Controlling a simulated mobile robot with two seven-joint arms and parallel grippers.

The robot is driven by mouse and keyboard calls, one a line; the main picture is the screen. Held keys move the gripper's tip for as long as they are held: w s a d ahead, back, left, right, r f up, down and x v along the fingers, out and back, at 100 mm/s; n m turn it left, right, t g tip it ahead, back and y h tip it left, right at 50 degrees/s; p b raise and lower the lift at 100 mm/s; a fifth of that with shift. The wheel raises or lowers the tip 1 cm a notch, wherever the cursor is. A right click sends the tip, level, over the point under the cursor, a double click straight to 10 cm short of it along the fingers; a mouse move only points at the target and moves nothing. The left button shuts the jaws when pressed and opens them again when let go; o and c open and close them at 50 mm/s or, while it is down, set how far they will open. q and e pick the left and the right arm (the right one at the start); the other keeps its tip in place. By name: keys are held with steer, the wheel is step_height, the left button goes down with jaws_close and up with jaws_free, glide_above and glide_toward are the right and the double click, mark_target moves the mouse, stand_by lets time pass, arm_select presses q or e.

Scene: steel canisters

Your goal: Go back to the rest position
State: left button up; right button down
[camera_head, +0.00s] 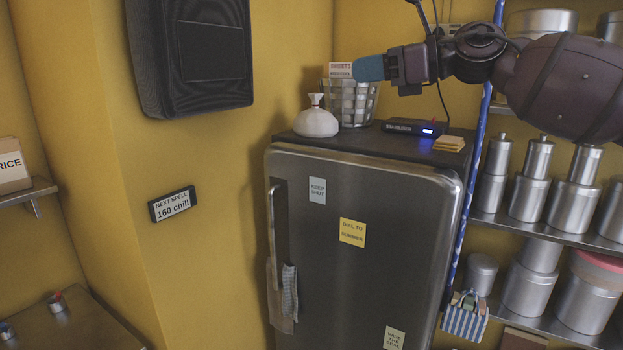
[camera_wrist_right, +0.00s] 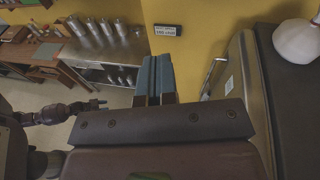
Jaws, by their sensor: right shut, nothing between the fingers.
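My right gripper (camera_head: 370,68) is in the upper middle of the head view, with its blue fingertips pointing left. It is shut and empty, above the top of the grey fridge (camera_head: 330,245) and just in front of the wire basket (camera_head: 352,104). In the right wrist view its two blue fingers (camera_wrist_right: 156,78) lie together with nothing held. My left arm shows small at the lower left of the right wrist view, with its gripper (camera_wrist_right: 97,104) too small to tell open from shut. It is not in the head view.
A white tied sack (camera_head: 316,120) and a black box with a blue light (camera_head: 414,128) stand on the fridge. Shelves (camera_head: 545,230) with several steel canisters are at the right, behind a blue pole (camera_head: 470,170). A black wall speaker (camera_head: 190,52) hangs at the upper left.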

step_height(320, 180, down, 12)
steer(key=a+m+t+y, duration=0.25)
steer(key=m+t, duration=0.35)
steer(key=m, duration=1.1)
steer(key=s+d+f+m+t+h+b, duration=0.1)
steer(key=d+f+m+t+h, duration=0.3)
steer(key=f+m, duration=0.75)
steer(key=s+d+f+m+t+h, duration=0.1)
steer(key=d+f+m+t+h, duration=0.3)
steer(key=f+m, duration=0.75)
arm_select(q)
steer(key=shift+w+f+b, duration=0.45)
steer(key=shift+f+b, duration=0.25)
steer(key=shift+b, duration=0.1)
arm_select(e)
steer(key=s+d+f+m+g+h, duration=0.2)
steer(key=s+d+f+m+h, duration=0.1)
steer(key=s+f, duration=0.7)
steer(key=s+d+f+m+g+h, duration=0.3)
steer(key=s+d+f, duration=0.3)
steer(key=s+f, duration=0.4)
steer(key=s+d+f+m+g+h, duration=0.2)
steer(key=s+d+f+m+h, duration=0.2)
steer(key=s+f, duration=0.6)
step_height(320, 180, down, 5)
steer(key=shift+d+r+g, duration=0.1)
steer(key=shift+d+g, duration=0.1)
steer(key=shift+g, duration=0.1)
